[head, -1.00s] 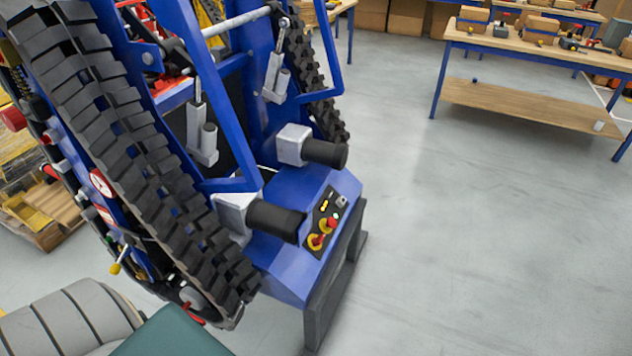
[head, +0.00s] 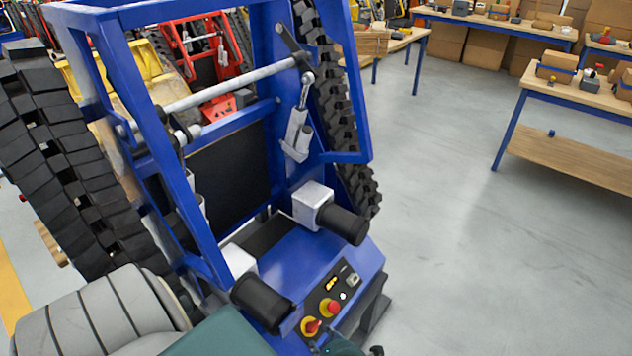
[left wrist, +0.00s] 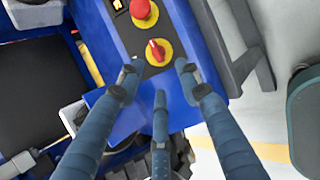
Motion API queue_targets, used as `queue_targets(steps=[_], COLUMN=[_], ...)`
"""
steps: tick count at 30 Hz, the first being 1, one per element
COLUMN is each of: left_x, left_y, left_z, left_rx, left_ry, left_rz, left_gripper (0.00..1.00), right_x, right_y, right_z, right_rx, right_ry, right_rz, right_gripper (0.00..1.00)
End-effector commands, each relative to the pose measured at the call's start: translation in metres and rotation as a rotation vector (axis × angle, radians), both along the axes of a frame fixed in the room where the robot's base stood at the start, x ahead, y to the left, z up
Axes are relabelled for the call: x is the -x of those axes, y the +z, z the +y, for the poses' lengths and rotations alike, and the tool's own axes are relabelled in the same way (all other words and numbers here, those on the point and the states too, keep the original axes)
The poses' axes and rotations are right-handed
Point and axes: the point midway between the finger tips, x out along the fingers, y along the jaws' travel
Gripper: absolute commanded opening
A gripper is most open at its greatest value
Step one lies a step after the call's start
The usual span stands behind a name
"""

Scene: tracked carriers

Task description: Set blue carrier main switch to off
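The blue carrier (head: 345,262) stands upright in the middle of the head view, with a dark control panel on its low front box. On the panel, the red main switch (head: 311,327) sits on a yellow plate beside a red push button (head: 333,307). In the left wrist view the main switch (left wrist: 156,51) has a pale mark at its upper side, and the button (left wrist: 141,9) is above it. My left gripper (left wrist: 157,82) is open and empty, its fingertips just below the switch and apart from it. My right gripper is not in view.
Two black cylinders (head: 343,224) (head: 262,300) stick out near the panel. A black track (head: 60,160) rises at the left. Workbenches (head: 570,95) with boxes stand at the right and back. The grey floor (head: 460,240) at the right is clear.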

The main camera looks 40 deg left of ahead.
Motion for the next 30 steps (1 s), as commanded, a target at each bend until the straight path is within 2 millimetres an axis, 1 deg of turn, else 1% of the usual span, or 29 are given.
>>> queue_targets(steps=[2, 5, 8, 15, 21, 25, 30], left_x=[-0.002, -0.005, -0.009, -0.023, -0.033, -0.036, -0.037], left_y=[0.007, 0.006, -0.004, -0.038, -0.059, -0.066, -0.067], left_z=[0.002, 0.007, 0.015, 0.044, 0.063, 0.069, 0.071], left_rx=[-0.035, -0.053, -0.055, -0.054, -0.051, -0.049, -0.049], left_ry=[-0.039, -0.058, -0.059, -0.057, -0.057, -0.058, -0.057], left_rz=[0.026, 0.04, 0.043, 0.042, 0.041, 0.041, 0.039], left_gripper=[0.35, 0.35, 0.35, 0.35, 0.35, 0.35, 0.35], right_x=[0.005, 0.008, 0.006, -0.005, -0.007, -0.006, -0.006], right_y=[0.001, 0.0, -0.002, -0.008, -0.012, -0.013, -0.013], right_z=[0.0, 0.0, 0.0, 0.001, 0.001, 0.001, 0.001], right_rx=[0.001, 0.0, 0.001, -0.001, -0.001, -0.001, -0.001], right_ry=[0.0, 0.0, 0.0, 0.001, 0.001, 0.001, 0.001], right_rz=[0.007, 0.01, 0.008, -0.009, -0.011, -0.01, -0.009], right_gripper=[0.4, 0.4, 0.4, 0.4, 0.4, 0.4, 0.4])
